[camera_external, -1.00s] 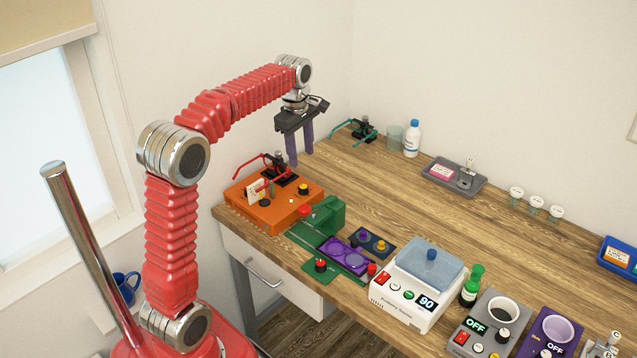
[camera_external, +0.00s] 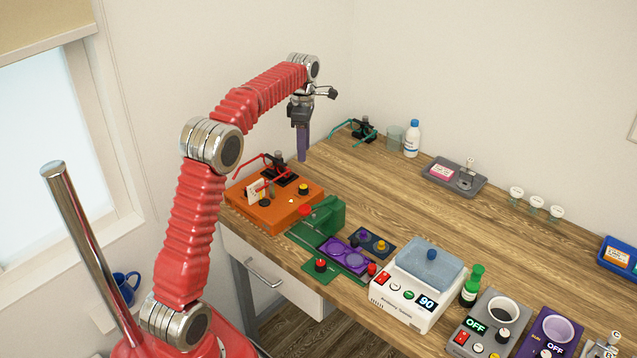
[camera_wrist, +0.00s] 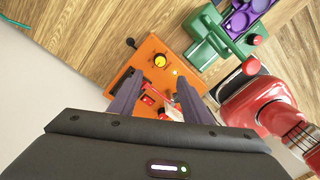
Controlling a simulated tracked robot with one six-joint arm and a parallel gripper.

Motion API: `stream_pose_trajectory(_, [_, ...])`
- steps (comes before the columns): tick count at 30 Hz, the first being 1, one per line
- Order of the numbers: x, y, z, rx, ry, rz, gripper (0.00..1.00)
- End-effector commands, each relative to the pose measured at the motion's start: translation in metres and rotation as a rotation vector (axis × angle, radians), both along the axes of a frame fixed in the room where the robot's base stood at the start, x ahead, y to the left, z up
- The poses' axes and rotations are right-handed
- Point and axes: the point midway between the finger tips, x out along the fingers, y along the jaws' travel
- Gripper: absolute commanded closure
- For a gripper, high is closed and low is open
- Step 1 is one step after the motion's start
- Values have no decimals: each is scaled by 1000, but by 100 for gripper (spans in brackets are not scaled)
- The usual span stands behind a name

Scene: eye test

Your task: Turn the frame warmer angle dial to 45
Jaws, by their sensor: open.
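An orange box (camera_external: 262,209), probably the frame warmer, stands at the table's left end with red glasses (camera_external: 262,165) on a black holder on top. A dial with a yellow top and black base (camera_external: 303,189) is on the box near its right corner; it also shows in the wrist view (camera_wrist: 160,60). Its marks are too small to read. My gripper (camera_external: 302,157) is open and empty, pointing down above the table behind the box. In the wrist view my gripper (camera_wrist: 159,76) has its fingers apart, with the box seen between and beyond them.
A green device (camera_external: 327,214) stands just right of the box. Teal glasses on a stand (camera_external: 360,129) and a white bottle (camera_external: 412,139) are at the back. A white machine showing 90 (camera_external: 415,283) stands farther right.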

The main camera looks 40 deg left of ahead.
Motion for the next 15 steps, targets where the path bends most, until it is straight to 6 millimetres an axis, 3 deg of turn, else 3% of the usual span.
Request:
stream_pose_trajectory(8, [-1, -1, -22, -1, 3, -1, 56])
stream_pose_trajectory(15, [-3, -2, -59, -1, 3, -1, 56])
